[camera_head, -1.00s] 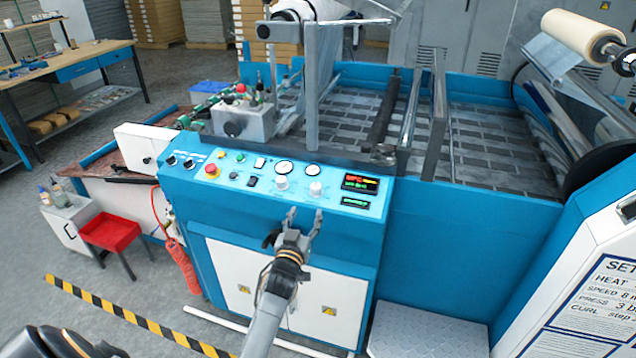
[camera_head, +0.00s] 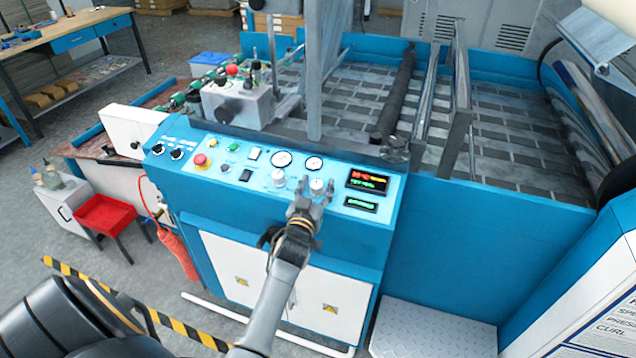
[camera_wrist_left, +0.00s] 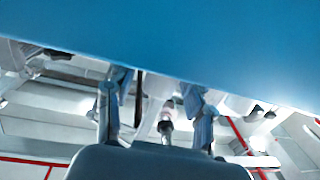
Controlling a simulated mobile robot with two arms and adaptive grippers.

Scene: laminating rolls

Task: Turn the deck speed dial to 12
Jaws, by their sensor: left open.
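The blue control panel (camera_head: 215,196) carries two pale round dials, a left one (camera_head: 278,178) and a right one (camera_head: 317,185). Their labels and settings are too small to read, so I cannot tell which is the deck speed dial. My left gripper (camera_head: 315,187) is open at the right dial, with its fingertips about either side of it; contact cannot be told. In the left wrist view the two fingers (camera_wrist_left: 156,108) are apart below a blue surface (camera_wrist_left: 180,40). A small pale shape shows between them, unclear. My right gripper is not in view.
Two round gauges (camera_head: 298,161) sit just behind the dials. Lit displays (camera_head: 366,180) are to their right. A red emergency button (camera_head: 200,160) and several small switches are to the left. The slatted deck (camera_head: 350,100) lies behind the panel.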

